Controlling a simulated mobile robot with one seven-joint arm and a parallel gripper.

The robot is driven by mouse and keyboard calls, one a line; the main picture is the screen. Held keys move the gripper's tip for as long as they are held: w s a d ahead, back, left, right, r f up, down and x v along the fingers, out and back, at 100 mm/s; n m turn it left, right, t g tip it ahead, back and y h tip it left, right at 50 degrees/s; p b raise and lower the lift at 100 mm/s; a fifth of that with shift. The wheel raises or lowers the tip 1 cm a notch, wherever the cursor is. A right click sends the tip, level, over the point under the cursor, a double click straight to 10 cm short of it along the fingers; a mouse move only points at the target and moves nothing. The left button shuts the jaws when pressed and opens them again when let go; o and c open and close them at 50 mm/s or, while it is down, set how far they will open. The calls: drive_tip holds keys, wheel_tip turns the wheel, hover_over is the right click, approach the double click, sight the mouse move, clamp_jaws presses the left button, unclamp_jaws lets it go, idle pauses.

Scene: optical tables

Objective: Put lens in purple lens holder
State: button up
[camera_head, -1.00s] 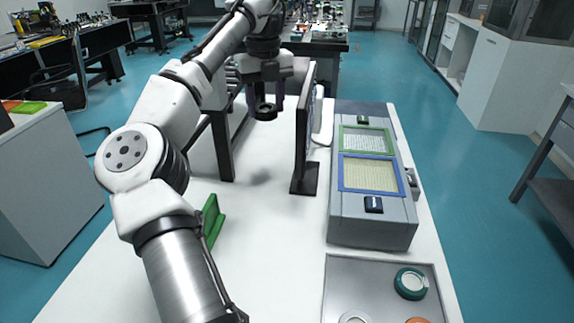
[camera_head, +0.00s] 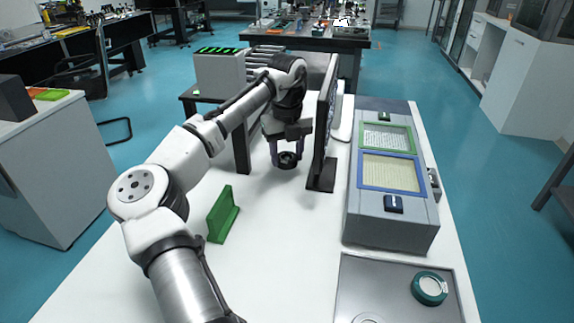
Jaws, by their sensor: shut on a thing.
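I cannot make out a purple lens holder in this view; the arm and panel hide part of the table. A green holder (camera_head: 221,215) with an upright plate stands on the table to the left and nearer, apart from my gripper.
A black upright panel (camera_head: 325,120) on a foot stands close right of my gripper. A grey tray (camera_head: 385,280) at the front right holds a teal ring (camera_head: 429,288). The table's middle is clear.

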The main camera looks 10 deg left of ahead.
sight(287, 157)
drive_tip(key=shift+f, duration=1.9)
drive_tip(key=o, duration=0.5)
drive_tip(key=shift+f, duration=0.15)
drive_tip(key=o, duration=0.5)
